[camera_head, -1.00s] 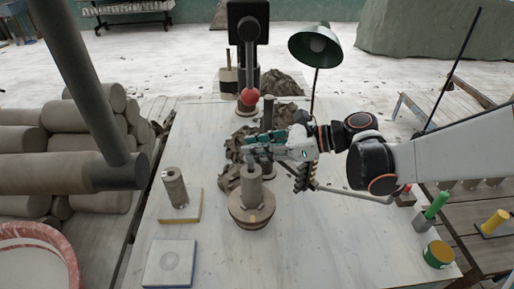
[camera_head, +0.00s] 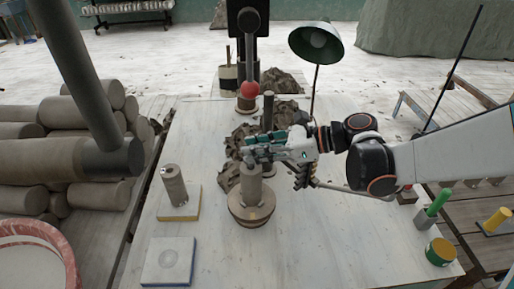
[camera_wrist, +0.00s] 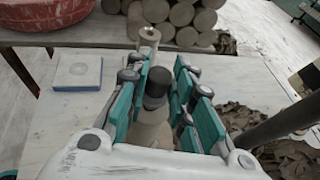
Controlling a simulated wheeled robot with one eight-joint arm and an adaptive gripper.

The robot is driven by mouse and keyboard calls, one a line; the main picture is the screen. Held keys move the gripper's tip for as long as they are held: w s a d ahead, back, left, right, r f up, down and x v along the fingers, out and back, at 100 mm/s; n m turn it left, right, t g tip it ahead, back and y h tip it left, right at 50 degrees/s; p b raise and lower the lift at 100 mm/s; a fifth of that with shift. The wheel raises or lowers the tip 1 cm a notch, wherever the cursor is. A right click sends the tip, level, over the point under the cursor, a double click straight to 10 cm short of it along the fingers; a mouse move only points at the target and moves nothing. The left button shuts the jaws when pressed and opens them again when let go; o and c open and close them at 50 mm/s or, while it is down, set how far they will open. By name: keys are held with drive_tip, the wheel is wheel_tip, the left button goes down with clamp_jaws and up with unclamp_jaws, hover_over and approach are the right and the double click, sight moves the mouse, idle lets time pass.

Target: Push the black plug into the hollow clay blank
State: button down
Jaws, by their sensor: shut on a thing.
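The hollow clay blank (camera_head: 251,187) is a beige upright cylinder standing on a round wooden stand (camera_head: 251,213) mid-table. In the wrist view the blank (camera_wrist: 150,132) shows below the black plug (camera_wrist: 157,80), which has a dark grey band under its black top. The plug stands upright over the blank; how deep it sits in it I cannot tell. My gripper (camera_head: 255,153) is at the blank's top, coming from the right. In the wrist view its teal fingers (camera_wrist: 160,100) stand on both sides of the plug, shut on it.
A second clay cylinder (camera_head: 173,182) stands on a yellow-edged block at left, with a blue-edged block (camera_head: 170,260) nearer. Clay trimmings (camera_head: 240,150) lie behind my gripper. A lamp (camera_head: 316,42) and a red knob (camera_head: 249,90) are farther back.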

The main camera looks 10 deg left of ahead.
drive_tip(key=shift+f+b, duration=1)
drive_tip(key=shift+f, duration=0.25)
drive_tip(key=c, duration=1.3)
unclamp_jaws()
drive_tip(key=v, duration=1.2)
